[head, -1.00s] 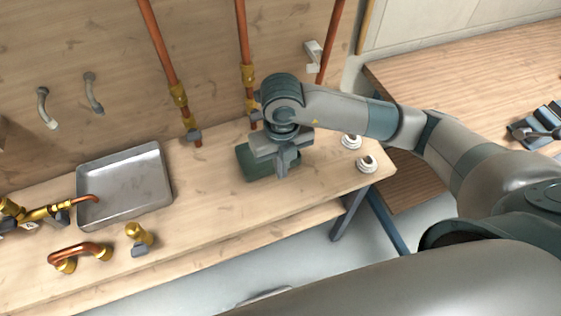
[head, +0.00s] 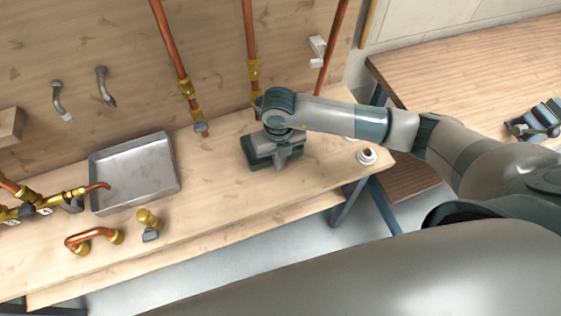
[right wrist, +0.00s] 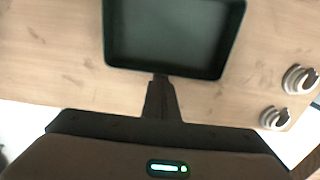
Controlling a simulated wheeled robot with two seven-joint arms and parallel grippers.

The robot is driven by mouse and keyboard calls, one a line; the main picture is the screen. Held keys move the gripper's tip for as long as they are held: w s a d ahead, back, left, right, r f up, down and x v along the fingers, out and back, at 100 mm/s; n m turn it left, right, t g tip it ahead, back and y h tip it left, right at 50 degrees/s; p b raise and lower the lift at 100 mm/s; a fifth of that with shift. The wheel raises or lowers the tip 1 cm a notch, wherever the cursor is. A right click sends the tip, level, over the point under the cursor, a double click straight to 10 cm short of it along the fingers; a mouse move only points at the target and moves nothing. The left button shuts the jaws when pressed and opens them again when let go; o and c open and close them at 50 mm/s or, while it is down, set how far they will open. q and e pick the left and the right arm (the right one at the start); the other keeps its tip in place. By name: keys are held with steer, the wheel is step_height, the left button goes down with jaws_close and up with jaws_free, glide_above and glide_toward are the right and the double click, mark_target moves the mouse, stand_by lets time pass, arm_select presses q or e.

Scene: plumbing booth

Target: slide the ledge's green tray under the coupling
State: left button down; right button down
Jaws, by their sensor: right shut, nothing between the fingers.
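The green tray (head: 250,157) lies on the wooden ledge (head: 215,190) in the head view, partly hidden by my right gripper. In the right wrist view the tray (right wrist: 175,35) is empty, with dark green walls. My right gripper (head: 285,163) is low at the tray's right, near side. Its fingers (right wrist: 161,77) are shut and empty, their tips at the tray's near wall; I cannot tell whether they touch. Brass couplings sit on the copper pipes, one on the left pipe (head: 184,88) and one on the middle pipe (head: 253,70). My left gripper is not in view.
A grey metal tray (head: 133,175) stands left on the ledge, with brass and copper fittings (head: 92,238) around it. A white ring fitting (head: 366,156) stands at the right end; another is mostly behind my arm. The ledge between the two trays is bare.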

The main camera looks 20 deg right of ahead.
steer(key=shift+w+f+b, duration=0.1)
steer(key=shift+w+b, duration=0.35)
steer(key=shift+w, duration=0.1)
steer(key=w+b, duration=0.3)
steer(key=w, duration=0.2)
steer(key=shift+a+f+b, duration=0.1)
steer(key=shift+b, duration=0.2)
steer(key=shift+w+r, duration=0.2)
steer(key=shift+w, duration=0.2)
steer(key=shift+r, duration=0.15)
